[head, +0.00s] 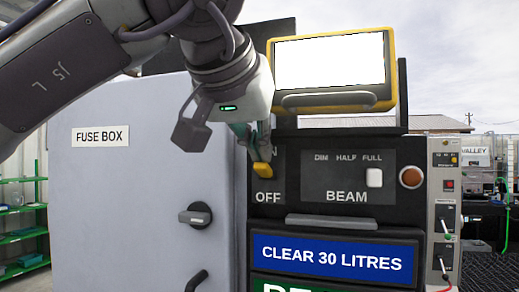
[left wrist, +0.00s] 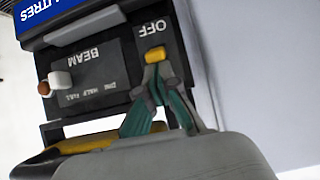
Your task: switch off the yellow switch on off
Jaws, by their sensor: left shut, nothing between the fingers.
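The yellow switch (head: 263,171) sits on the dark panel just above the white OFF label (head: 268,198). In the left wrist view the yellow switch (left wrist: 155,55) shows beside the upside-down OFF lettering (left wrist: 153,29). My left gripper (head: 260,152) points down at the switch, with its fingertips right at the switch's upper side. In the left wrist view the left gripper (left wrist: 158,78) has its fingertips together and empty, touching or almost touching the switch. The fingers hide part of the panel above the switch. My right gripper is in neither view.
The grey fuse box (head: 130,200) stands close on the left, with a protruding handle (head: 195,216). Right of the switch are the BEAM panel (head: 346,178) with a white slider (head: 374,177) and an orange knob (head: 411,177). A yellow-framed screen (head: 330,62) stands above.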

